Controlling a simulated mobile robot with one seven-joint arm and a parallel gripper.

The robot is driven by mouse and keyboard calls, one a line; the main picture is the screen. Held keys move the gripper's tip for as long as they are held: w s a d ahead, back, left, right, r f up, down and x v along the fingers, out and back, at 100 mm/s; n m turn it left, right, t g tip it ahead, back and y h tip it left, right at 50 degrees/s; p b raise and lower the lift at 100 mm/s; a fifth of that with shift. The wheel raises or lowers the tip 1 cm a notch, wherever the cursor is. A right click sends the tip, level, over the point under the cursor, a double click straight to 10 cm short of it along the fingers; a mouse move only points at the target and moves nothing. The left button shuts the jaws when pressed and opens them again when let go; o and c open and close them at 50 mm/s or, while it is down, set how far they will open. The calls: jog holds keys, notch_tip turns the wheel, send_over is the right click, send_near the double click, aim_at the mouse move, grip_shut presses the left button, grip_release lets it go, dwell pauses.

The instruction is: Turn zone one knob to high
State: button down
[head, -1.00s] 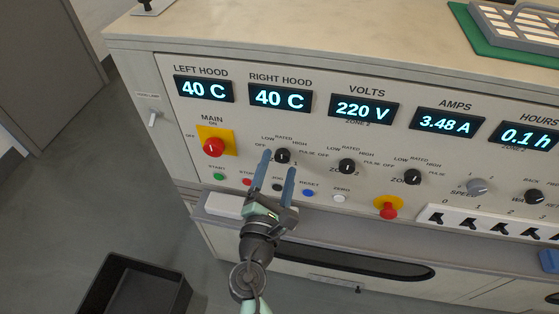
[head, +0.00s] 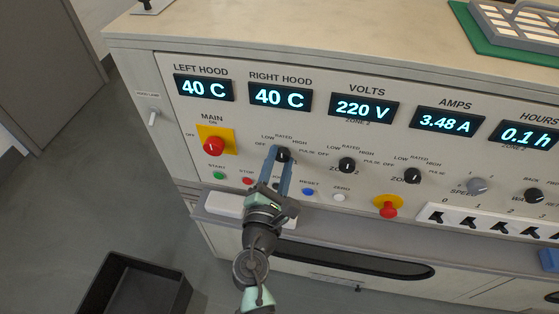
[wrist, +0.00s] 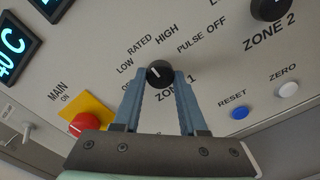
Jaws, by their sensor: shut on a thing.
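The zone 1 knob (head: 284,155) is a black round dial with a white pointer line on the grey panel. It also shows in the wrist view (wrist: 159,73), where its pointer line slants up and left, towards the LOW and RATED side rather than HIGH. My gripper (head: 278,156) has its two blue fingers on either side of this knob, shut on it. In the wrist view the fingertips (wrist: 160,78) flank the knob. The fingers and wrist cover part of the panel below it.
The zone 2 knob (head: 347,165) and a further black knob (head: 412,176) lie to the right. The red main switch (head: 213,146) is to the left. Small buttons, including the blue reset (head: 308,192), sit below. A black bin (head: 135,285) stands on the floor.

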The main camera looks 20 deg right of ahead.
jog(key=shift+f+m+b, duration=0.1)
jog(key=shift+m+b, duration=0.25)
jog(key=shift+m, duration=0.15)
jog(key=m+b, duration=0.2)
jog(key=m, duration=0.1)
jog(key=shift+b, duration=0.3)
jog(key=shift+m+b, duration=1)
jog(key=shift+m, duration=1.1)
jog(key=shift+c, duration=2.2)
grip_release()
jog(key=shift+a, duration=0.1)
jog(key=b+v, duration=0.1)
jog(key=v, duration=1.2)
